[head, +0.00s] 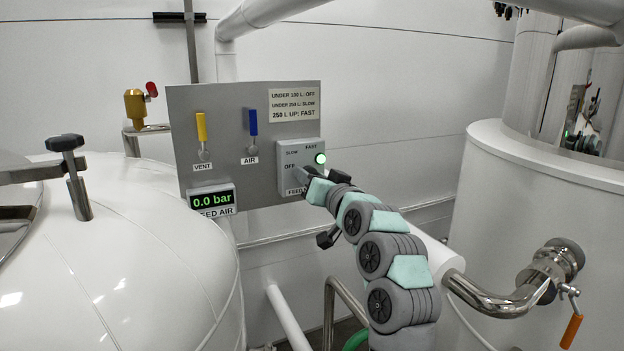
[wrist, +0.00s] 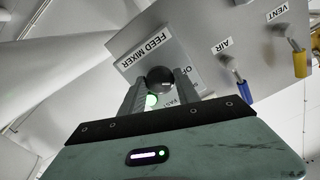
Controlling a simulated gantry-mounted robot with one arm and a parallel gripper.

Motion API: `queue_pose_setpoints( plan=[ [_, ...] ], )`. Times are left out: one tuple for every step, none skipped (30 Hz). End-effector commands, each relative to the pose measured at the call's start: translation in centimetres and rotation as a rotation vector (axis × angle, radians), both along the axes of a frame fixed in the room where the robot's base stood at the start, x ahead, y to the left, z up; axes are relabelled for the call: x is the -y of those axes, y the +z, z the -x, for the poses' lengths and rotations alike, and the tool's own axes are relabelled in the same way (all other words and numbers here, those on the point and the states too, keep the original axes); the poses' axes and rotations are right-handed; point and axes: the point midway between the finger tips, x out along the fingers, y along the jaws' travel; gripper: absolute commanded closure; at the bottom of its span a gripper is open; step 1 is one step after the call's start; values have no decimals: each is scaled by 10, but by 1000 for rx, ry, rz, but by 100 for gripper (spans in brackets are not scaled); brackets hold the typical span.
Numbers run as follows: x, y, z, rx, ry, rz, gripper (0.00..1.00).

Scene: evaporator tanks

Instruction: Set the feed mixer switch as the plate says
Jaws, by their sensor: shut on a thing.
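The feed mixer switch box (head: 289,155) sits at the lower right of the grey panel, marked OFF, SLOW and FAST. A green lamp (head: 320,158) glows at its right edge. The plate (head: 294,104) above reads "under 100 L: off, under 250 L: slow, 250 L up: fast". My gripper (head: 304,177) is at the box, and its fingers hide most of the knob in the head view. In the wrist view my gripper (wrist: 160,88) is shut on the dark round knob (wrist: 160,79), one finger on each side. I cannot tell which mark the knob points to.
The panel also carries a yellow vent lever (head: 201,127), a blue air lever (head: 253,122) and a display (head: 211,201) reading 0.0 bar. White tanks stand left (head: 130,250) and right (head: 500,200). I see no readable litre level.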

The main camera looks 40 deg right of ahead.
Motion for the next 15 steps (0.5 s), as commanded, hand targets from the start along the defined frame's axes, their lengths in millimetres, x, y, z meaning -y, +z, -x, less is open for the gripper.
queue_pose_setpoints(
  plan=[
    [-1,0,0,11,1,-41,100],
    [-1,0,0,20,1,-68,100],
    [0,0,0,30,0,-105,100],
    [0,0,0,38,0,-132,100],
    [0,0,0,45,-1,-159,100],
    [0,0,0,56,-1,-196,100],
    [1,0,0,64,-1,-223,100],
    [1,0,0,71,-2,-250,100],
    [1,0,0,82,-1,-287,100],
    [1,1,0,90,-1,-314,100],
    [1,1,0,97,-1,-341,100],
    [0,1,0,108,-1,-379,100],
    [0,1,0,116,0,-406,100],
    [0,1,0,124,0,-433,100],
    [0,1,0,135,0,-470,100]
  ],
)
